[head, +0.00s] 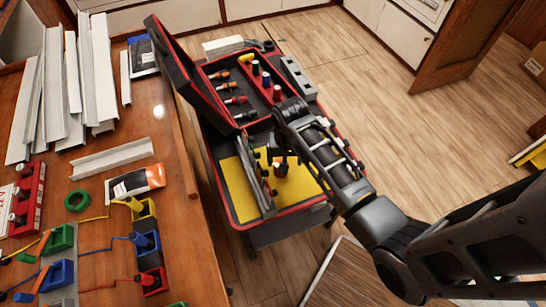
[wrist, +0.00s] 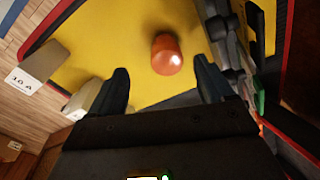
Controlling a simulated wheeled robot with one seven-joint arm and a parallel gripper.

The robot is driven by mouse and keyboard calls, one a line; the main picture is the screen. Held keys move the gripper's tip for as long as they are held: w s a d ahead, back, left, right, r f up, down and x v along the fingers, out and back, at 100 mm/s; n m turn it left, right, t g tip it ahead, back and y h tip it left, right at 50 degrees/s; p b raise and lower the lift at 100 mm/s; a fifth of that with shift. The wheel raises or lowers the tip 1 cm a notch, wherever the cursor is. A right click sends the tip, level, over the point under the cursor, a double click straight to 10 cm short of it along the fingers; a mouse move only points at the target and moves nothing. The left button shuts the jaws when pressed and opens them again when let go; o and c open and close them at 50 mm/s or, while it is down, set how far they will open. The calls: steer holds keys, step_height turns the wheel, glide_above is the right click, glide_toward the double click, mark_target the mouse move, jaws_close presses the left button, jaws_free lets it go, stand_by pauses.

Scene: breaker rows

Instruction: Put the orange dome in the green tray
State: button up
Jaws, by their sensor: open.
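The orange dome (wrist: 166,54) sits on the yellow floor of the red-rimmed tool case, ahead of my gripper (wrist: 160,80) and between the lines of its two fingers. The fingers are apart with nothing between them. I cannot pick out the green tray with certainty. A small green box-like piece (head: 62,238) is on the wooden table at left, and a bit of green shows at the picture's bottom edge.
The yellow case floor (head: 242,198) has a row of dark upright parts (head: 257,180) close beside the dome. A compartment with red-handled tools (head: 236,100) lies behind. The wooden table (head: 120,180) holds metal channels (head: 78,75), a green ring (head: 77,201) and coloured blocks with wires.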

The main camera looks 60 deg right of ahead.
steer(key=shift+w+d+r, duration=0.15)
steer(key=shift+w+r, duration=0.25)
steer(key=shift+w, duration=0.1)
steer(key=shift+w+d+r, duration=0.15)
steer(key=shift+w+r, duration=0.2)
steer(key=shift+w, duration=0.15)
steer(key=shift+w+m+g+y, duration=0.1)
steer(key=shift+m+g+y, duration=0.2)
steer(key=shift+s+d+f, duration=0.1)
steer(key=shift+f, duration=1.85)
steer(key=shift+s+d+f, duration=0.1)
steer(key=shift+f, duration=1.8)
steer(key=c, duration=1.1)
steer(key=shift+c, duration=0.3)
steer(key=shift+r, duration=0.15)
